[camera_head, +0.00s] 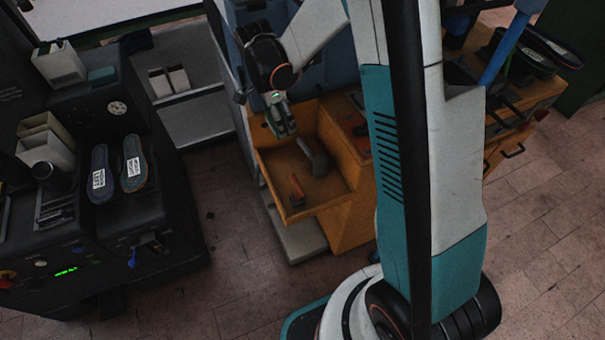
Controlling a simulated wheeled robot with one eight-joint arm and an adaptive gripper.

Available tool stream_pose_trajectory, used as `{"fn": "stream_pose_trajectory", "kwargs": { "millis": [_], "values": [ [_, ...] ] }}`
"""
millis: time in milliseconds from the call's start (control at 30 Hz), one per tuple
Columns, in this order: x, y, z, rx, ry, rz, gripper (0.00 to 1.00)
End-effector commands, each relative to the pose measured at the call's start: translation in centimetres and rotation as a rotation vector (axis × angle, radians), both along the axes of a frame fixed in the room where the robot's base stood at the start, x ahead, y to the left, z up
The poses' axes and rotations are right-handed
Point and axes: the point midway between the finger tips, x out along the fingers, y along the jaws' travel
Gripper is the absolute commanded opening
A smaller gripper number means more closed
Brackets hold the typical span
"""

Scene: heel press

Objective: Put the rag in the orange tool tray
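The orange tool tray (262,168) is an open box in the middle of the picture, on the left side of an orange cabinet. A grey tool (312,158) and a small orange-handled tool (297,191) lie inside it. My gripper (285,125) points down over the far left part of the tray. Its fingers are small and dark here, and I cannot tell whether they are open or hold something; a greenish patch shows beside them. I cannot make out the rag for certain. A flat dark teal piece (102,75) lies on the black machine at left, but I cannot tell what it is.
The black machine (150,230) at left carries two shoe insoles (133,163) and pale bins (59,65). A grey shelf (195,118) stands behind. More insoles (552,48) lie on the orange cabinet at right. My arm hides much of the cabinet.

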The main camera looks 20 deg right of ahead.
Motion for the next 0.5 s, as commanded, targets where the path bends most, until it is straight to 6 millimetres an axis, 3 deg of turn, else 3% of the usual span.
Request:
{"fn": "stream_pose_trajectory", "kwargs": {
  "millis": [167,500],
  "values": [
    [0.1,0.0,-1.5,0.000,0.001,-0.055,0.60],
    [0.1,0.0,-9.7,0.001,0.000,-0.053,0.60]
  ]
}}
